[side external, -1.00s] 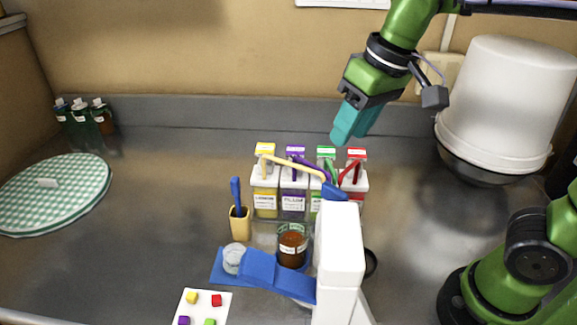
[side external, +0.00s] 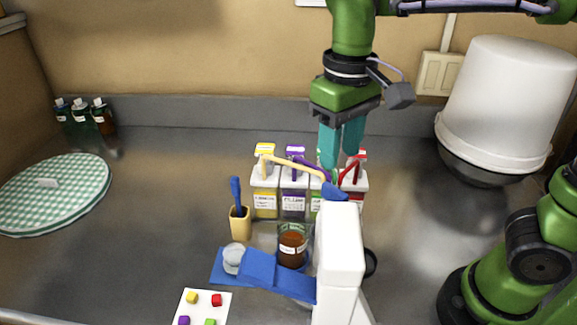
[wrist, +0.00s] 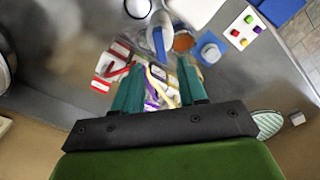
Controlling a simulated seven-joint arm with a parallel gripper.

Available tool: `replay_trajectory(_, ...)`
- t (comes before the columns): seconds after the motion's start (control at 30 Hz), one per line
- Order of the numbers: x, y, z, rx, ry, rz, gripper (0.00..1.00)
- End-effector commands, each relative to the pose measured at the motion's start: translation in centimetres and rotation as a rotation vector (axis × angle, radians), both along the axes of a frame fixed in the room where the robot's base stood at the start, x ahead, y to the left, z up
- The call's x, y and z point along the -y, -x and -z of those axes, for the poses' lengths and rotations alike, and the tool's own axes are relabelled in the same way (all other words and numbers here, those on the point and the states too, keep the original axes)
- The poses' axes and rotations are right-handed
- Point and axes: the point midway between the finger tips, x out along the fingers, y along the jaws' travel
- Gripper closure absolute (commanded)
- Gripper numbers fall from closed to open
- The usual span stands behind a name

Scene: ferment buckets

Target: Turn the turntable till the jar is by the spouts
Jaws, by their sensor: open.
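In the side view my gripper (side external: 341,158) points down with teal fingers apart and empty, above and behind the labelled buckets. A brown jar (side external: 292,248) stands upright in front of the buckets, beside a white upright (side external: 340,250) with a blue top. The curved spouts, a yellow one (side external: 290,165) and a red one (side external: 350,172) among them, arch over the buckets towards the white upright. I cannot make out a turntable clearly; the jar's base is partly hidden by a blue piece (side external: 275,275). In the wrist view the jar (wrist: 183,42) lies beyond the fingers.
A yellow cup with a blue brush (side external: 240,222) stands left of the jar, near a small clear pot (side external: 234,258). A white card with coloured cubes (side external: 203,308) is in front. A green checked disc (side external: 60,195) lies far left. A big white tub (side external: 505,105) stands right.

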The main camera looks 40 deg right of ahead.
Motion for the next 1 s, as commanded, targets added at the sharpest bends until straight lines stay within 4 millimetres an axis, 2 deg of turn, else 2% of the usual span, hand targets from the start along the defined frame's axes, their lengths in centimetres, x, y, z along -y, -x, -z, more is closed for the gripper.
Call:
replay_trajectory(0.03, 0.0, 0.1, 1.3, -0.005, 0.003, -0.001, 0.58)
replay_trajectory(0.2, 0.0, 0.1, 4.7, -0.004, 0.002, 0.000, 0.58)
replay_trajectory(0.4, 0.0, 0.0, 7.3, -0.002, 0.001, 0.000, 0.58)
replay_trajectory(0.57, 0.0, 0.0, 8.1, 0.000, 0.000, 0.001, 0.58)
replay_trajectory(0.8, 0.0, 0.0, 8.1, 0.000, 0.000, 0.001, 0.58)
replay_trajectory(0.83, 0.0, 0.0, 8.1, 0.000, 0.000, 0.001, 0.60)
replay_trajectory(1.0, 0.0, 0.0, 8.1, 0.000, 0.000, 0.001, 0.86)
